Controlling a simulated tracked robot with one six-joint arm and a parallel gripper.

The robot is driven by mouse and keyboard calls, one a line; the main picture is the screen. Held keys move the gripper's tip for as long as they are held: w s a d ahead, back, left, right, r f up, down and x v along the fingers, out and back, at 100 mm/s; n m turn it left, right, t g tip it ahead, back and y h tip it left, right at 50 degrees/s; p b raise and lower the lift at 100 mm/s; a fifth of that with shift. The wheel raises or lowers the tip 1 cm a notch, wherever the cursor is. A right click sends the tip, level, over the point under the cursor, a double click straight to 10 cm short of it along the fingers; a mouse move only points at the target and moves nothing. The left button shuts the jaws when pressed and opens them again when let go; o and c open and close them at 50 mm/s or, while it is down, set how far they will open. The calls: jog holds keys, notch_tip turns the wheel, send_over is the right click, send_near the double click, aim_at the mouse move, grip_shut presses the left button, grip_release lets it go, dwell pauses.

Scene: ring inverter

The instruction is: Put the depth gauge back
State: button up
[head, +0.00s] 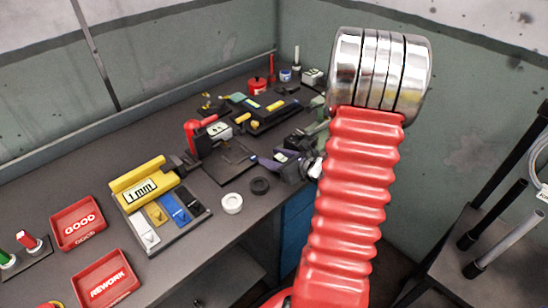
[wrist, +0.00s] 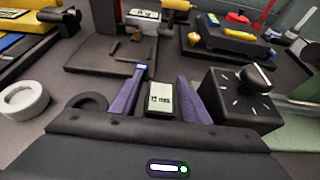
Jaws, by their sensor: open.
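My gripper (wrist: 160,85) has two purple fingers spread apart low over the bench; it also shows in the head view (head: 278,162), partly hidden by my arm. A small dark device with a pale display reading about 12 mm (wrist: 160,97) lies between the fingers in the wrist view. It looks like the depth gauge, but I cannot be sure, nor whether the fingers touch it. A small blue tip (wrist: 141,67) shows just beyond it. A flat dark board (wrist: 100,56) with short dark pieces on it lies ahead; it also shows in the head view (head: 228,170).
A dark box with a knob (wrist: 240,100) stands close on the right. A white ring (head: 232,203) and a black ring (head: 260,186) lie near the front edge. A yellow 1 mm block (head: 142,188) and red GOOD (head: 78,240) and REWORK (head: 106,302) trays are left.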

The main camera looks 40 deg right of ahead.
jog(key=v, duration=1.2)
jog(key=shift+r, duration=0.1)
dwell(0.8)
jog(key=w+a+r+n+g+y, duration=0.1)
jog(key=a+r+n+g+y, duration=0.15)
jog(key=a+n, duration=0.75)
jog(key=w+a+r+n+g+y, duration=0.1)
jog(key=a+r+n+g+y, duration=0.2)
jog(key=a+n, duration=0.7)
jog(key=s+a+r+n+g+h, duration=0.2)
jog(key=s+a+r+n+h, duration=0.4)
jog(key=a+n, duration=0.5)
notch_tip(320, 180, up, 2)
jog(key=s+n, duration=0.1)
jog(key=n, duration=0.3)
jog(key=shift+a+n, duration=0.3)
jog(key=shift+n, duration=0.1)
jog(key=shift+s+g, duration=0.15)
jog(key=shift+g, duration=0.1)
